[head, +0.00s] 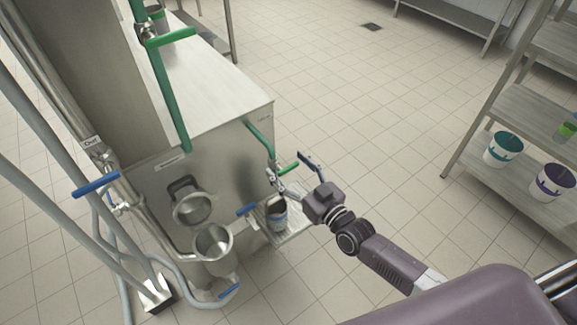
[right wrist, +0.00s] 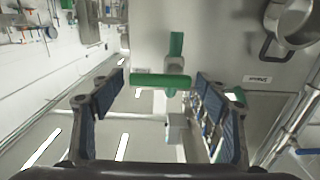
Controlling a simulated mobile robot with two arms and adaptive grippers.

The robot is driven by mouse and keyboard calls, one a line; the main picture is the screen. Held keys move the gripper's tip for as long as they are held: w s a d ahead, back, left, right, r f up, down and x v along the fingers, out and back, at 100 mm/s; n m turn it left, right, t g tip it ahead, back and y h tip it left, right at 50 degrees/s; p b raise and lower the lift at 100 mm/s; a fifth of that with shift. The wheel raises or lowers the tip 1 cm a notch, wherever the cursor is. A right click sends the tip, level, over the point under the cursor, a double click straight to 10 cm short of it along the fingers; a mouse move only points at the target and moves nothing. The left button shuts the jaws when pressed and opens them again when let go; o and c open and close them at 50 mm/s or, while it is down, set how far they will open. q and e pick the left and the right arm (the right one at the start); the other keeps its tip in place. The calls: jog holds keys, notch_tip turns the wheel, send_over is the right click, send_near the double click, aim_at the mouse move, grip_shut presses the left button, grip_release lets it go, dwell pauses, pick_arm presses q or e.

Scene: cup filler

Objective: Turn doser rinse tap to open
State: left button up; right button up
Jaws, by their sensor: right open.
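A tap with a green lever handle (head: 289,168) sits at the lower end of a green pipe (head: 259,137) on the side of the steel machine. In the right wrist view the green handle (right wrist: 155,81) lies crosswise to the pipe, in the gap between the fingers. My right gripper (head: 292,172) is open around the handle area, its two blue-padded fingers (right wrist: 162,88) apart on either side. I cannot read a label that names this tap. My left gripper is not in view.
A cup (head: 277,213) stands on a small platform (head: 297,223) below the gripper. Another green tap (head: 171,37) is higher up. Shelves with buckets (head: 503,150) stand at right; floor between is clear.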

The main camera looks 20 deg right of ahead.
jog(key=shift+c, duration=0.3)
jog(key=c, duration=1.1)
jog(key=n+p, duration=0.1)
jog(key=n, duration=0.1)
jog(key=shift+a+r+n+p, duration=0.1)
jog(key=shift+r+n+p, duration=0.25)
jog(key=shift+n, duration=0.05)
jog(key=n, duration=0.1)
jog(key=n+p, duration=0.1)
jog(key=n, duration=0.2)
jog(key=shift+s+a+r+n, duration=0.15)
jog(key=shift+a+r+n, duration=0.05)
jog(key=shift+a+n, duration=0.1)
jog(key=n, duration=0.4)
jog(key=shift+s+a, duration=0.15)
jog(key=shift+a, duration=0.2)
jog(key=n, duration=0.4)
jog(key=a+n+b, duration=0.1)
jog(key=n, duration=0.1)
jog(key=shift+s, duration=0.2)
jog(key=shift+n, duration=0.4)
